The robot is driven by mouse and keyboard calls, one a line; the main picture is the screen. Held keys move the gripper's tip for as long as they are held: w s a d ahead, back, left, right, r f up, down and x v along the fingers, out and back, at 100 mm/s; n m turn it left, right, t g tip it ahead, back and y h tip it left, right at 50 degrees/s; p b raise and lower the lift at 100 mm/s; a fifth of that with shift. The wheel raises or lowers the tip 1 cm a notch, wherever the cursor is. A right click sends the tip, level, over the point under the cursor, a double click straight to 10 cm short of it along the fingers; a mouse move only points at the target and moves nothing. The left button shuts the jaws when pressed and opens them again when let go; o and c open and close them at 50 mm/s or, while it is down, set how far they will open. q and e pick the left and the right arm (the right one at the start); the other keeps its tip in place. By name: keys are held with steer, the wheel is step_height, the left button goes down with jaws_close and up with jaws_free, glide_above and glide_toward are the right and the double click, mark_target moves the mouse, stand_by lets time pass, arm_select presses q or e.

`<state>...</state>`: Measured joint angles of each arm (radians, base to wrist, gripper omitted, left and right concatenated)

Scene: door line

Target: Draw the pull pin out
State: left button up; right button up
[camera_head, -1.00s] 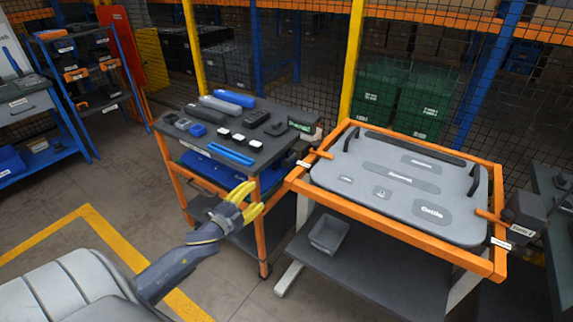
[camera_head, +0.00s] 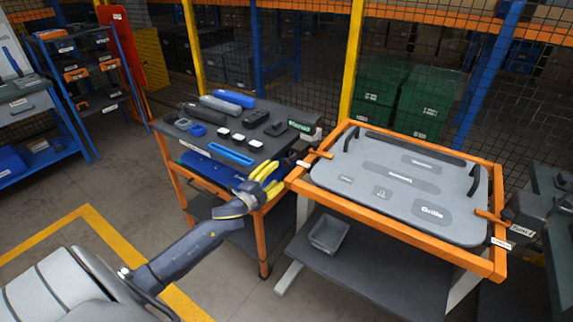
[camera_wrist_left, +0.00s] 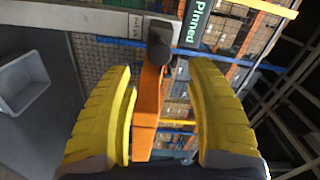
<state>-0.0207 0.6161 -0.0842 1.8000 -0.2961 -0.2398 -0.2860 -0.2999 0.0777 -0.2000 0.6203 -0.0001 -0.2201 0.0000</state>
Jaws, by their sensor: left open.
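A dark knob (camera_wrist_left: 160,42), which looks like the pull pin's head, stands in front of an orange bar in the left wrist view. It lies between and beyond my finger tips, with no visible contact. A green-on-dark "Pinned" sign (camera_wrist_left: 200,14) is beside it. In the head view the sign (camera_head: 299,126) sits at the left corner of the orange frame; the pin is too small to make out clearly there. My left gripper (camera_head: 272,178) is open and empty, left of this corner, with its yellow fingers (camera_wrist_left: 161,82) pointing toward it. My right gripper is out of view.
The orange frame (camera_head: 392,225) holds a grey panel (camera_head: 350,172) with black handles. A tool cart (camera_head: 175,150) with several tools stands close to my left gripper. A grey bin (camera_head: 329,234) sits on the shelf below the frame. Wire fencing stands behind.

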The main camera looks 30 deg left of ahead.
mark_target(285, 165)
arm_select(q)
steer(key=shift+w+d, duration=0.1)
steer(key=shift+w, duration=3.8)
steer(key=shift+c, duration=0.4)
jaws_close()
